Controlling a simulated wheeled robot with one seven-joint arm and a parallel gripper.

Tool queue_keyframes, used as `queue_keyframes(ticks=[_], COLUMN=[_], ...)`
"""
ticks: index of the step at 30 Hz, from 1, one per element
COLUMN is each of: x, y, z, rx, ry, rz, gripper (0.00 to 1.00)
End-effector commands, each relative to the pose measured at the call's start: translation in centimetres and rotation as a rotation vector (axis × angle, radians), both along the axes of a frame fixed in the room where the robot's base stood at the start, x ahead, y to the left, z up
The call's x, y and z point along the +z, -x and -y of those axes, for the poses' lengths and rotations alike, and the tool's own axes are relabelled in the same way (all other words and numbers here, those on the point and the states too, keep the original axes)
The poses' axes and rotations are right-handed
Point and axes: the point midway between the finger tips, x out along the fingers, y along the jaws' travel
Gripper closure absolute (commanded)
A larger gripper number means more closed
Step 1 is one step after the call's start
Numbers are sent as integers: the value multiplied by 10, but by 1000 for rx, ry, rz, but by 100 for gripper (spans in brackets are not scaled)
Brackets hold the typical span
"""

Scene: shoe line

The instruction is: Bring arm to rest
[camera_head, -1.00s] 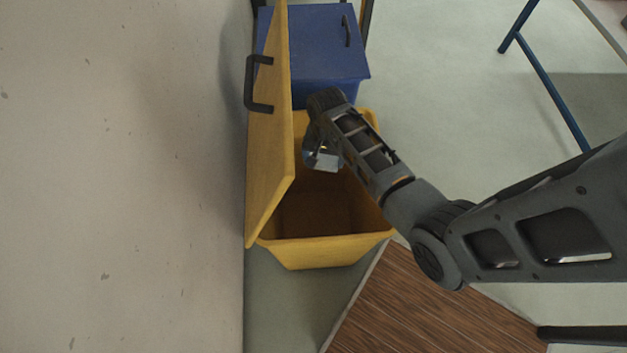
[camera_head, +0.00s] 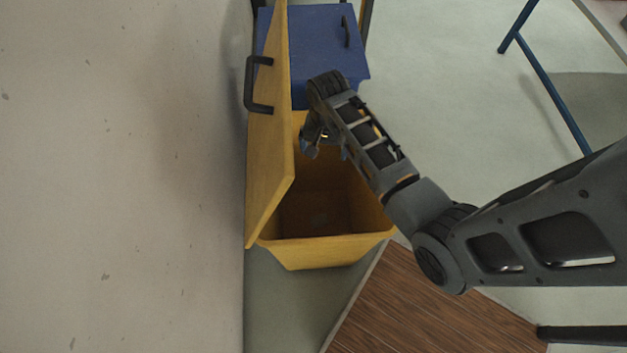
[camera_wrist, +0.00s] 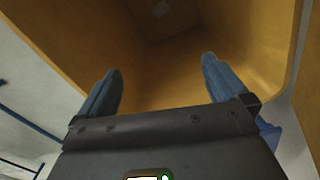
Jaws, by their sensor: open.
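My gripper (camera_head: 322,146) is over the mouth of the open yellow bin (camera_head: 330,250). In the wrist view my gripper (camera_wrist: 160,68) has its two blue-grey fingers spread apart, with nothing between them. The yellow bin's inside (camera_wrist: 185,60) shows beyond the fingers. A small pale thing (camera_wrist: 161,8) lies on the bin's floor; it is too faint to identify. My arm reaches in from the right, bent at the elbow.
The bin's yellow lid (camera_head: 270,150) stands upright on the left, beside the pale wall (camera_head: 120,180). A blue lidded bin (camera_head: 315,40) stands behind. A wooden surface (camera_head: 425,310) is at lower right, and a blue frame (camera_head: 550,85) at upper right. Floor between is clear.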

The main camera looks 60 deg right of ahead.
Motion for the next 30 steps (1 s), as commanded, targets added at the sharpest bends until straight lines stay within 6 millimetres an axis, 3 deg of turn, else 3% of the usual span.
queue_keyframes(ticks=[3,9,25,30], x=[17,31,31,21], y=[0,0,1,14], z=[0,0,0,-12], rx=[0,0,2,53], ry=[1,-1,-1,30], rz=[1,-1,-1,40], gripper=[0,0,0,0])
